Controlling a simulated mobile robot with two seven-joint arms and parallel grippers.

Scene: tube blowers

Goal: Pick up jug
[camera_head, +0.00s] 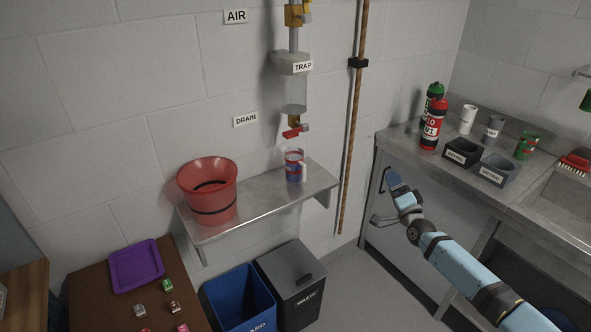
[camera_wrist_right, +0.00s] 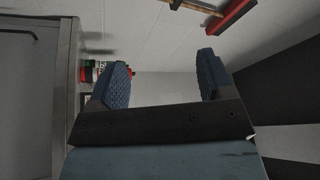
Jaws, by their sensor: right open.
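A small jug (camera_head: 293,165) with red and blue colouring and a pale handle on its right side stands upright on the metal wall shelf (camera_head: 262,206), below the drain valve. My right gripper (camera_head: 384,200) is open and empty. It is to the right of the jug and apart from it, in front of the steel counter. Its two fingers also show spread in the right wrist view (camera_wrist_right: 162,78), with nothing between them. The jug cannot be made out in the wrist view. My left gripper is not in view.
A red bucket (camera_head: 209,192) stands left of the jug on the shelf. A drain valve with a red handle (camera_head: 294,131) hangs above the jug. A thin vertical pipe (camera_head: 353,120) stands between shelf and counter (camera_head: 395,143). Blue (camera_head: 238,300) and grey (camera_head: 291,282) bins stand below.

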